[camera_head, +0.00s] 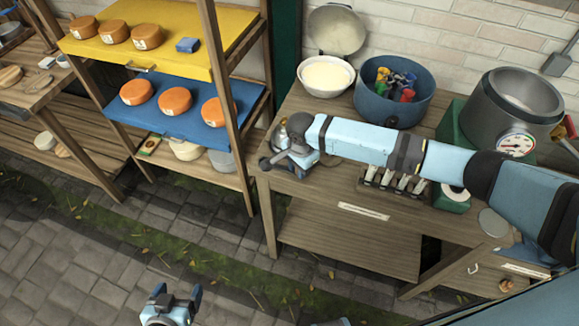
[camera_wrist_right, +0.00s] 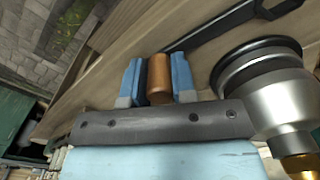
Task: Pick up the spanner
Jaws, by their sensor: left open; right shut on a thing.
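The dark spanner (camera_wrist_right: 225,27) lies on the wooden bench in the right wrist view, its forked head at the top right and its shaft running down toward my right fingertips. My right gripper (camera_wrist_right: 158,80) is shut on a copper-brown cylinder (camera_wrist_right: 159,75). The cylinder's top meets the near end of the visible shaft; I cannot tell whether it is part of the spanner. In the head view my right gripper (camera_head: 297,157) is low at the bench's left end, largely hidden by its own arm. My left gripper (camera_head: 172,300) is open and empty above the paving.
A silver fitting with a dark rim (camera_wrist_right: 275,95) stands close beside my right gripper. The bench (camera_head: 330,225) also carries a white bowl (camera_head: 326,76), a blue tub (camera_head: 393,95) and a steel pot with a gauge (camera_head: 515,112). A cheese shelf (camera_head: 250,185) stands left.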

